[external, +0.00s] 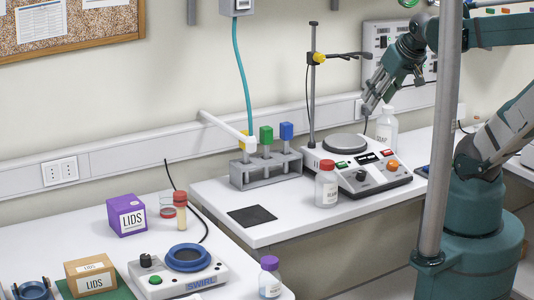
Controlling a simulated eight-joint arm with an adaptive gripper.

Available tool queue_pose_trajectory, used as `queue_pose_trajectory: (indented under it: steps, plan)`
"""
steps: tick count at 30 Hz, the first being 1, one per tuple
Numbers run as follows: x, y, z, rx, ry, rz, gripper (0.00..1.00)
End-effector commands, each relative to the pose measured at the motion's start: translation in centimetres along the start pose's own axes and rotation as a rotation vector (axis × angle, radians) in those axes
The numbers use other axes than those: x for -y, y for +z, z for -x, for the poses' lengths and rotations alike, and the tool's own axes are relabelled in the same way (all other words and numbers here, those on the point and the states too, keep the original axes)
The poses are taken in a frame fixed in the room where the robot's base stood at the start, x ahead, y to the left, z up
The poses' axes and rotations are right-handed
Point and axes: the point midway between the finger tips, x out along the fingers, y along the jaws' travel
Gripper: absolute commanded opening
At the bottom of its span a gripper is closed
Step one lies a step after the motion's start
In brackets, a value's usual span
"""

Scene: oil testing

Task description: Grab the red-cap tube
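A slim tube (180,212) with amber contents and a reddish-brown cap stands upright on the left bench, behind the swirl device. A small clear jar with red bands (166,206) stands close to its left. A white bottle with a red cap (326,188) stands on the right bench, in front of the hotplate. My gripper (369,105) hangs in the air above the back right of the hotplate, pointing down and left, far from the tube. I see nothing in it, but its finger opening is too small to tell.
A grey rack (265,172) with yellow, green and blue tops stands on the right bench. The hotplate (357,165) has a stand (312,95) with a clamp near my gripper. A purple lids box (126,215) and the swirl device (180,272) flank the tube.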

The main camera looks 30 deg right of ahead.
Motion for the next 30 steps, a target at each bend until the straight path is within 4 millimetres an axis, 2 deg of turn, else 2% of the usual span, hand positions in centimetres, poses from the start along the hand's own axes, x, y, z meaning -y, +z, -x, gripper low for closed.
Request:
queue_pose_trajectory:
  steps: [11,17,23,30]
  plan:
    - [0.1,-0.1,0.0,0.001,-0.001,-0.002,0.35]
    - [0.9,-0.8,-0.1,0.017,-0.012,-0.025,0.35]
    - [2.7,-2.2,-0.4,0.058,-0.032,-0.084,0.35]
    - [6.0,-4.3,-1.1,0.129,-0.052,-0.179,0.35]
